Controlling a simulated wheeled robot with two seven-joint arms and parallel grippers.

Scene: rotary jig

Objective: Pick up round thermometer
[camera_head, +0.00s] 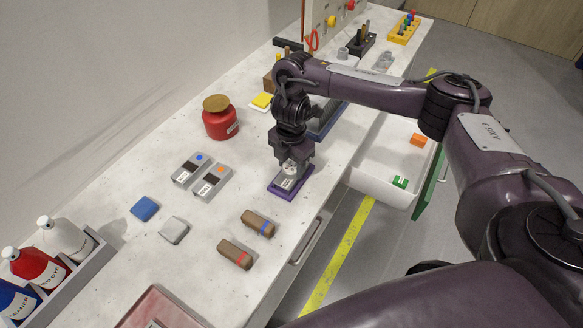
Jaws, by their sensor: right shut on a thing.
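A round pale thermometer (289,167) is partly visible between the fingers of my right gripper (291,163). The gripper points down and is shut on it, just above a grey block on a purple base (278,193). The gripper hides much of the thermometer, and I cannot tell whether it touches the block below. My left gripper is not in view.
A red jar (220,122), two grey boxes (212,183), a blue sponge (145,208) and two brown rollers (257,223) stand to the left and front. A bottle rack (75,270) is at the lower left.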

